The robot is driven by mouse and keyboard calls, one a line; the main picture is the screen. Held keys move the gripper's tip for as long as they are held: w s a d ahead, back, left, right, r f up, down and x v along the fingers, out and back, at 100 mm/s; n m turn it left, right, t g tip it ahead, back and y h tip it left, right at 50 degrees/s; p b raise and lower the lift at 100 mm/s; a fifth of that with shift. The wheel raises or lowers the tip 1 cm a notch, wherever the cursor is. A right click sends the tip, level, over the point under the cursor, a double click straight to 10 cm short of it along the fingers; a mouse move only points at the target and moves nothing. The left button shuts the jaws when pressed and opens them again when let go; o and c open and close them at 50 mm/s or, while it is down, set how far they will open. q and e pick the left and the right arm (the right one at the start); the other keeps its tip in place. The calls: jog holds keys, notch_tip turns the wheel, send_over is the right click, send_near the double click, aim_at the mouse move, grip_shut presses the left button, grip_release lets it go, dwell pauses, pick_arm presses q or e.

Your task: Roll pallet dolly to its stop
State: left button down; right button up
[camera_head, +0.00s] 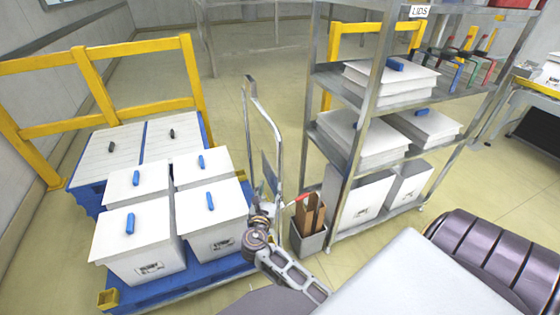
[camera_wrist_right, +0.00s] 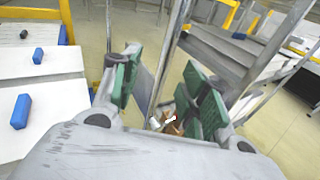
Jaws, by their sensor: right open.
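The pallet dolly is a blue platform (camera_head: 190,285) on the floor at the left of the head view. It carries several white lidded boxes (camera_head: 140,240) with blue or dark handles. A silver upright tube handle (camera_head: 262,105) rises at its right side; a metal tube (camera_wrist_right: 172,45) also shows in the wrist view. My right gripper (camera_head: 266,185) is beside the lower part of the handle. In the wrist view its green-padded fingers (camera_wrist_right: 165,88) are apart, with the tube seen between or beyond them. I cannot tell if they touch it. My left gripper is out of view.
A metal shelf rack (camera_head: 355,150) with white boxes stands just right of the handle. A grey bin (camera_head: 308,238) with brown pieces is on the floor between them. A yellow rail (camera_head: 100,55) stands behind the dolly. Open floor lies beyond the handle.

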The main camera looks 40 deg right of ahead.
jog(key=h, duration=0.2)
send_near(279, 159)
jog(key=v, duration=0.3)
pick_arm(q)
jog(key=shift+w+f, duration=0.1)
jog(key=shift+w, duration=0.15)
pick_arm(e)
jog(key=shift+d+r, duration=0.1)
jog(key=shift+d, duration=0.2)
jog(key=shift+d, duration=0.1)
jog(key=x, duration=1.2)
jog(key=shift+w+b, duration=0.2)
jog(key=shift+b, duration=0.1)
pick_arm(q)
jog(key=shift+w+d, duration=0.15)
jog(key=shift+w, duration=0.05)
pick_arm(e)
jog(key=shift+w+d, duration=0.5)
jog(key=shift+w, duration=0.05)
jog(key=c, duration=0.9)
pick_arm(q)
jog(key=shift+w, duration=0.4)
pick_arm(e)
grip_shut()
